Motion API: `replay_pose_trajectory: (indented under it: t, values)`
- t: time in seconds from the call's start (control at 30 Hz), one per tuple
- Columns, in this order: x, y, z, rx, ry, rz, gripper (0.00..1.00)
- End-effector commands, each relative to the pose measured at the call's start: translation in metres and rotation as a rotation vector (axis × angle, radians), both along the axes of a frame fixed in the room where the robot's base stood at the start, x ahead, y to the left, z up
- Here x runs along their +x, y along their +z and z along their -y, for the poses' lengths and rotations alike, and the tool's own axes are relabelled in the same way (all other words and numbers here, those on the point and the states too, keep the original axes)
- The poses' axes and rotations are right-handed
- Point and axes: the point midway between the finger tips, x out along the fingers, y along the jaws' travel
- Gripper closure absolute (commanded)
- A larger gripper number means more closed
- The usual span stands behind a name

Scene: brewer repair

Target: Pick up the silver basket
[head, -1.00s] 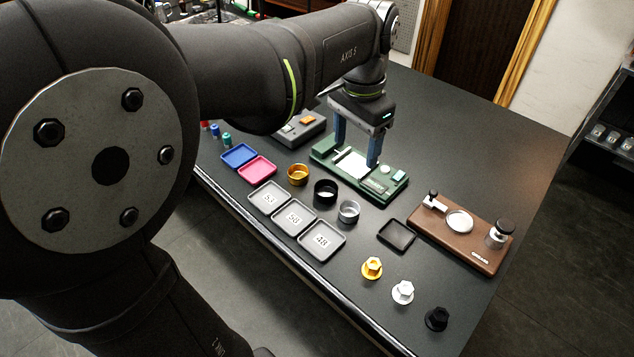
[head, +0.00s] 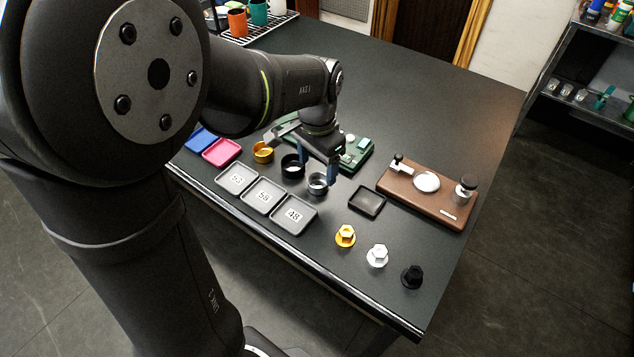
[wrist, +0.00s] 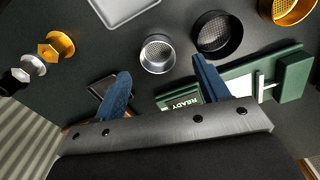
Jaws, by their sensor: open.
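The silver basket (head: 318,183) is a small open-topped metal cup standing upright on the black table, to the right of the black basket (head: 293,166). In the wrist view the silver basket (wrist: 158,54) shows its perforated bottom and is empty. My gripper (head: 322,160) is open, its blue fingers close behind and above the silver basket. In the wrist view my two fingers (wrist: 161,80) are spread wide with nothing between them, and the basket lies beyond their tips. I cannot tell the exact height of the fingertips.
A gold basket (head: 263,152) stands left of the black one. Grey trays marked 53, 58 and 48 (head: 306,227) lie in front. A green board (head: 357,160) is behind my gripper. A black tray (head: 367,201) and brown stand (head: 440,206) are to the right.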

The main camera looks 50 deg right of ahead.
Motion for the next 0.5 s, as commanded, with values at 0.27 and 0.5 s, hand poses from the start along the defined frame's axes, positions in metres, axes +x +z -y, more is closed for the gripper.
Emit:
replay_pose_trajectory:
  t: [0.27,0.5]
  values:
    - [-0.003,-0.039,-0.001,0.003,0.0,0.0,0.32]
    - [-0.003,-0.043,-0.001,0.001,0.0,-0.001,0.32]
